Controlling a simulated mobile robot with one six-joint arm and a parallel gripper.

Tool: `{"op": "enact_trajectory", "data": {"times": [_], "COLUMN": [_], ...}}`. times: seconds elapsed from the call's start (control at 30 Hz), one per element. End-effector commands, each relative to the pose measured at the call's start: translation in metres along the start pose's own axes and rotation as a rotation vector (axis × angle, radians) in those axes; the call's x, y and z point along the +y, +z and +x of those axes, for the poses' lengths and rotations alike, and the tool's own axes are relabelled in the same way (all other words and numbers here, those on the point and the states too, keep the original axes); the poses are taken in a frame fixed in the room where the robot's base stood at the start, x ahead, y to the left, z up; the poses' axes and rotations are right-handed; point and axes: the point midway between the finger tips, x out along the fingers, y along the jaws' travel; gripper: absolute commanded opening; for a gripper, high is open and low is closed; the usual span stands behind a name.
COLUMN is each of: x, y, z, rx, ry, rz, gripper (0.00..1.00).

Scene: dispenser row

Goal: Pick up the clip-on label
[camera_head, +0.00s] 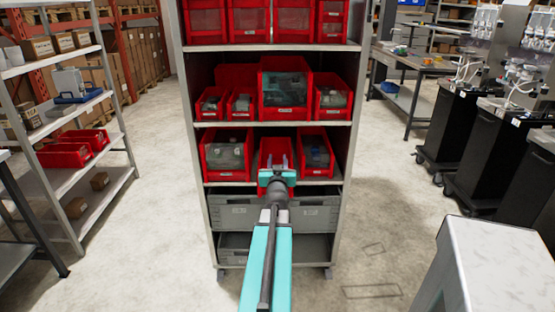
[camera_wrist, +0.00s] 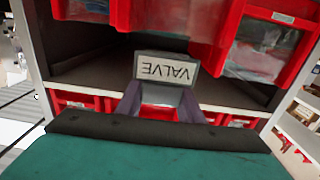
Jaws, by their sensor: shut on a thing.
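The clip-on label (camera_wrist: 166,69) is a small grey-framed plate with a white face that reads VALVE, upside down in the wrist view. My gripper (camera_wrist: 161,100) has its two grey fingers at the label's lower edge in that view and is shut on it. In the head view my gripper end (camera_head: 277,178) is in front of the middle red bin (camera_head: 275,148) on the lower bin shelf. The label itself is hidden behind my arm there.
The shelf rack (camera_head: 198,150) holds several red bins, with a left bin (camera_head: 226,157) and right bin (camera_head: 317,155) flanking my gripper. Grey crates (camera_head: 238,212) sit below. Another rack (camera_head: 100,130) stands left; black carts (camera_head: 475,130) stand right. The floor between is clear.

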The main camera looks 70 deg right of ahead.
Motion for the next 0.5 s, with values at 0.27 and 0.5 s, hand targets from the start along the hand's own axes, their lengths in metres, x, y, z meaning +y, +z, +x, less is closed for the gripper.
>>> {"op": "enact_trajectory", "data": {"times": [0.27, 0.5], "x": [0.001, 0.001], "y": [-0.007, -0.008], "z": [-0.032, -0.048], "rx": [0.0, -0.001], "ry": [0.0, -0.001], "rz": [0.001, 0.001], "gripper": [0.09, 0.09]}}
